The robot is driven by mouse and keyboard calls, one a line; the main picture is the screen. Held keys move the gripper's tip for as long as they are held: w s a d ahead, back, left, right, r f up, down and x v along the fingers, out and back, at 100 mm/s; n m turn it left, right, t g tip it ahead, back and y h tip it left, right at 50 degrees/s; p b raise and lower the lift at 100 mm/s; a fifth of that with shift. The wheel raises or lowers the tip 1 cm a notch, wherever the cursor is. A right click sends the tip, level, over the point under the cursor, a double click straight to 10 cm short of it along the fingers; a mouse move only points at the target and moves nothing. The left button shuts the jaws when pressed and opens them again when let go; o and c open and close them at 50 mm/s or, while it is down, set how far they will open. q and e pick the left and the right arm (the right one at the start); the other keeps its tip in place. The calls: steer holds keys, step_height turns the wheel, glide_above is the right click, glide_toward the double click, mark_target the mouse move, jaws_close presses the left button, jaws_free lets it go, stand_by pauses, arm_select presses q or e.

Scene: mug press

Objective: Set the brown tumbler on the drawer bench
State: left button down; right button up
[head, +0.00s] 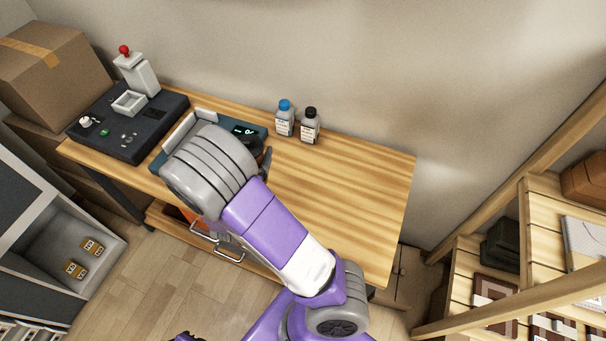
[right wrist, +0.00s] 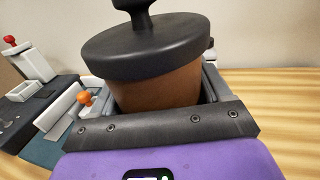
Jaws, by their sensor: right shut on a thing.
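The brown tumbler (right wrist: 160,90), with a black lid and knob, fills the middle of the right wrist view. My right gripper (right wrist: 158,98) is shut around its body. In the head view my right arm hides most of the gripper and tumbler; only a dark part shows beside the wrist, above the bench. The drawer bench (head: 345,190) has a light wooden top. I cannot tell whether the tumbler's base touches it. My left gripper is not in view.
A teal device with a display (head: 248,131) is beside my right wrist. A dark press base (head: 125,145) stands at the bench's left end. A blue-capped bottle (head: 284,120) and a black-capped bottle (head: 309,127) stand at the back. The bench's right half is clear.

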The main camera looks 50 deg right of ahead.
step_height(320, 180, down, 6)
steer(key=shift+s+r+b, duration=0.15)
steer(key=shift+r+b, duration=0.05)
steer(key=shift+b, duration=1)
steer(key=shift+f+b, duration=0.7)
steer(key=shift+f, duration=1.4)
steer(key=shift+f, duration=0.15)
steer(key=o, duration=1.2)
